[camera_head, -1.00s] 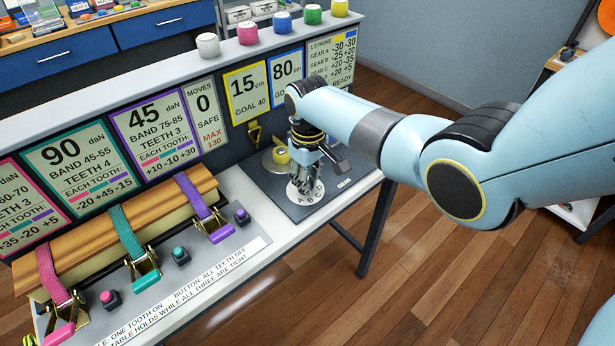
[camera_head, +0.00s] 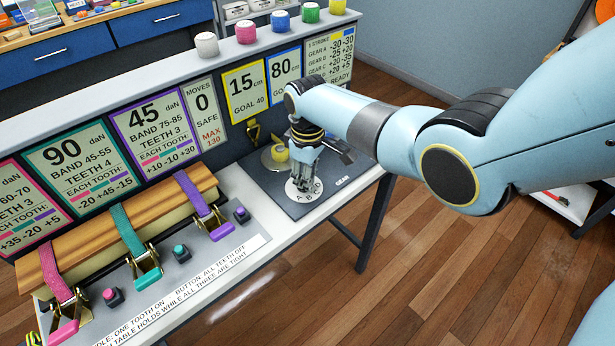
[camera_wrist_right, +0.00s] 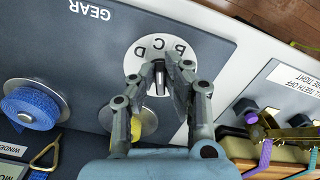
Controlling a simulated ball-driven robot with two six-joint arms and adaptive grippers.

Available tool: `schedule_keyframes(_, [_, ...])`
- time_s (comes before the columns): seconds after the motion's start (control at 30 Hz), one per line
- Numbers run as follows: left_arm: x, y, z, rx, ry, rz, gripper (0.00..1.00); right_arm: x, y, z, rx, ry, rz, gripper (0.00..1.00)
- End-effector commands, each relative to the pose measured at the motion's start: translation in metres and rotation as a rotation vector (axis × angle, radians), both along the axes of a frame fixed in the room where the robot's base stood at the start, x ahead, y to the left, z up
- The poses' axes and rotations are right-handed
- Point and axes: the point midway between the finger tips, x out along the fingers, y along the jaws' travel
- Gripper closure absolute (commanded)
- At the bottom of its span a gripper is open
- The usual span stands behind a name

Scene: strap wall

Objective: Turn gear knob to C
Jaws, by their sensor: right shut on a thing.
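The gear dial is a white disc (camera_head: 291,189) with letters on a dark panel, marked GEAR; it also shows in the right wrist view (camera_wrist_right: 133,66). My right gripper (camera_head: 302,187) points down over the disc. In the right wrist view its fingertips (camera_wrist_right: 160,78) are shut on the small dark gear knob (camera_wrist_right: 160,72) at the disc's middle. The knob's bar looks roughly in line with the letter C, with B and D on either side. The fingers partly hide the knob, so its exact setting is hard to tell. My left gripper is not in view.
A yellow spool (camera_head: 280,153) stands close behind the dial, and a blue spool (camera_wrist_right: 32,108) shows in the wrist view. Pink, teal and purple straps (camera_head: 128,232) cross a wooden beam at left. Sign boards (camera_head: 160,135) stand behind. The panel's front right is clear.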

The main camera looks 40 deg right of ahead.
Motion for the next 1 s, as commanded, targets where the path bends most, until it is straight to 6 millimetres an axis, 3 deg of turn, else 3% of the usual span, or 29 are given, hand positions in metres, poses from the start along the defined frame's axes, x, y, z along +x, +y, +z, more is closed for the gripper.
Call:
schedule_keyframes(0.03, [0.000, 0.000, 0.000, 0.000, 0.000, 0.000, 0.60, 0.000, 0.000, 0.000, 0.000, -0.001, 0.000, 1.00])
schedule_keyframes(0.07, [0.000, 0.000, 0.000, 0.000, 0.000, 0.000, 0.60, 0.000, 0.000, 0.000, 0.001, -0.002, 0.000, 0.86])
schedule_keyframes(0.23, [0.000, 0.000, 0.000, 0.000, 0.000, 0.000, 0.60, 0.000, 0.000, 0.000, 0.000, -0.001, -0.001, 0.66])
schedule_keyframes(0.5, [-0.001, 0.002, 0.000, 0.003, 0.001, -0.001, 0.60, 0.000, 0.000, 0.001, 0.000, -0.001, -0.001, 0.66])
schedule_keyframes(0.63, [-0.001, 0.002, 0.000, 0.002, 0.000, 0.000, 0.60, 0.001, 0.000, 0.011, 0.000, -0.003, -0.001, 0.66])
schedule_keyframes(0.77, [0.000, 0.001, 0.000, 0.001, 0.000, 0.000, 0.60, 0.000, 0.000, 0.033, -0.001, -0.004, 0.000, 0.66])
schedule_keyframes(1.0, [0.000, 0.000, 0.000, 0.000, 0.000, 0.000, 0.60, 0.001, 0.000, 0.088, -0.001, -0.004, 0.000, 0.66])
